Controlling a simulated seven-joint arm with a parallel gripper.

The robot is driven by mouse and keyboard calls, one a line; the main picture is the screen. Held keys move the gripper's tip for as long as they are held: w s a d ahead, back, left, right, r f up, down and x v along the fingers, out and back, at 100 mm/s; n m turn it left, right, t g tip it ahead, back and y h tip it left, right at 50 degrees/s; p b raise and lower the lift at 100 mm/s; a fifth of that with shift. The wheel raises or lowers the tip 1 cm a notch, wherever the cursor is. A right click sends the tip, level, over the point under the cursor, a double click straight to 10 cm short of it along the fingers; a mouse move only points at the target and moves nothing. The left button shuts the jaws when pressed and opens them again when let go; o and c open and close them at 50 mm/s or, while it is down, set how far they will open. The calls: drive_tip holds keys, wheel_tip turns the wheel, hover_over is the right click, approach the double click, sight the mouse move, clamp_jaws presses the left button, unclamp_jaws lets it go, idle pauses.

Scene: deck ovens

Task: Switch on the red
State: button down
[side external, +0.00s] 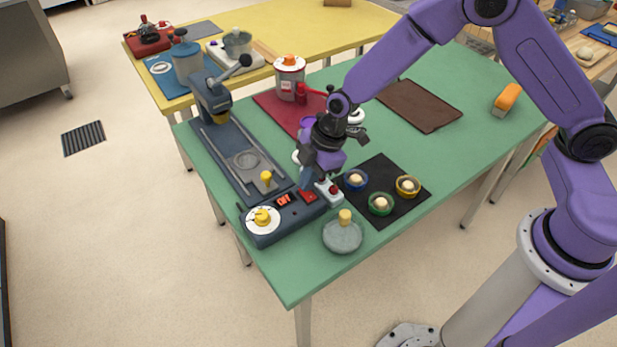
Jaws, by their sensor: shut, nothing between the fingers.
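A red switch (307,196) sits on the front panel of a dark blue machine (264,239) at the near left of the green table. A small lit red display (284,199) is beside it, and a white dial with a yellow knob (262,218) is further left. A small pale box with a red button (332,189) is just right of the switch. My gripper (308,183) is shut and empty, pointing down just above the red switch and pale box. I cannot tell whether it touches either one. The gripper partly hides the panel's back edge.
A black mat (402,213) with blue, green and yellow rings lies to the right. A grey disc with a yellow handle (342,236) stands in front. A red-and-clear canister (290,80) on a red mat and a brown board (420,105) are behind.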

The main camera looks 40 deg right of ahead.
sight(313, 196)
drive_tip(key=shift+w+f, duration=0.1)
idle(0.3)
drive_tip(key=shift+w+f+g, duration=0.15)
drive_tip(key=shift+f+g, duration=0.1)
drive_tip(key=shift+g, duration=0.15)
drive_tip(key=shift+s+r, duration=0.15)
drive_tip(key=shift+s, duration=0.7)
drive_tip(key=shift+r, duration=0.1)
drive_tip(key=r, duration=0.4)
drive_tip(key=shift+s+r, duration=0.2)
drive_tip(key=shift+s, duration=0.05)
drive_tip(key=v, duration=0.9)
drive_tip(key=shift+w+d, duration=0.25)
drive_tip(key=shift+w, duration=0.45)
